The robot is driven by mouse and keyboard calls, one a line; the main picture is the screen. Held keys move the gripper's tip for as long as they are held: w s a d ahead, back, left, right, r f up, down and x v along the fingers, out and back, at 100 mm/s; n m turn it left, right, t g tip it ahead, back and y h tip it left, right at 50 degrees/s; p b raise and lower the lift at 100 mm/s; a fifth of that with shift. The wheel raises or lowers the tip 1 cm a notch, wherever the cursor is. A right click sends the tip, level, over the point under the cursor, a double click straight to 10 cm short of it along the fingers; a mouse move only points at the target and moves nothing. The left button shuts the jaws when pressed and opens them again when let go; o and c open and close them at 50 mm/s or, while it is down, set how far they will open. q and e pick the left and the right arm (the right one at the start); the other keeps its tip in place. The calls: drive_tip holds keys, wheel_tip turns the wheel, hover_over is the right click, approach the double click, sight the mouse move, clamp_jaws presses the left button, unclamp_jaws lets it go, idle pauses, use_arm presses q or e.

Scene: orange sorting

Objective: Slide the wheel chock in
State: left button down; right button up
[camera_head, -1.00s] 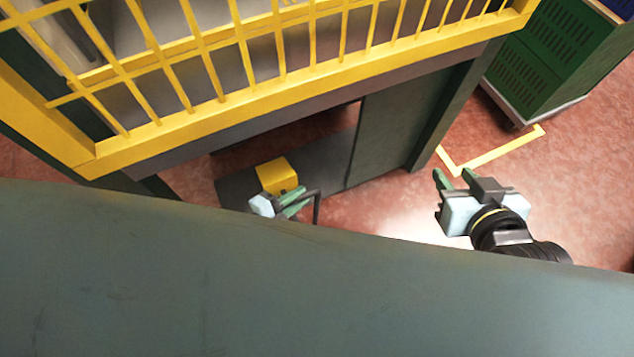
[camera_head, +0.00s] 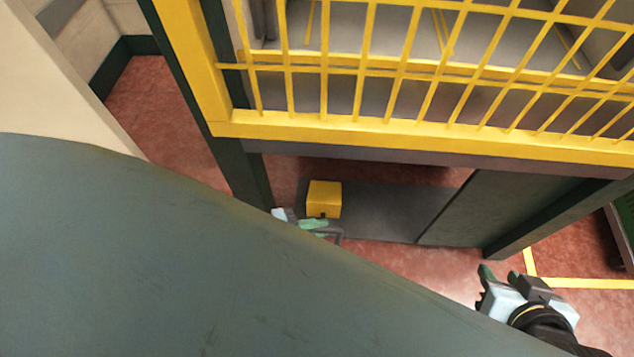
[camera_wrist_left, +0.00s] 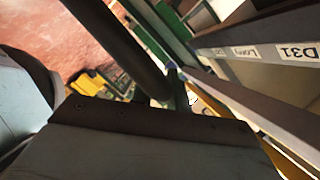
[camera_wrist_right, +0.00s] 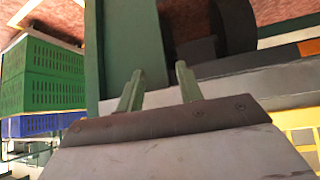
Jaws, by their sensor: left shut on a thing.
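The wheel chock, a yellow block (camera_head: 323,196), sits on a dark grey plate (camera_head: 390,208) on the floor under the yellow cage. A dark bent handle (camera_head: 340,237) is at its near side. My left gripper (camera_head: 318,226) is at this handle, close to the block, and shut on it; its grip is partly hidden in the head view. In the left wrist view its fingertips are not clear, and a dark bar (camera_wrist_left: 125,48) crosses. My right gripper (camera_head: 500,277) is empty at the lower right; its green fingers stand apart in the right wrist view (camera_wrist_right: 160,88).
A yellow barred cage (camera_head: 400,132) on dark green posts (camera_head: 243,165) stands over the plate. A dark green panel (camera_head: 490,208) stands right of it. Green crates (camera_wrist_right: 40,80) show in the right wrist view. Red floor with a yellow line (camera_head: 575,283) is open at the right.

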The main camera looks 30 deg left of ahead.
use_arm(q)
drive_tip(key=shift+a, duration=0.3)
drive_tip(key=c, duration=1.4)
unclamp_jaws()
drive_tip(key=shift+s, duration=0.1)
drive_tip(key=shift+o, duration=0.2)
use_arm(e)
drive_tip(key=shift+s, duration=0.1)
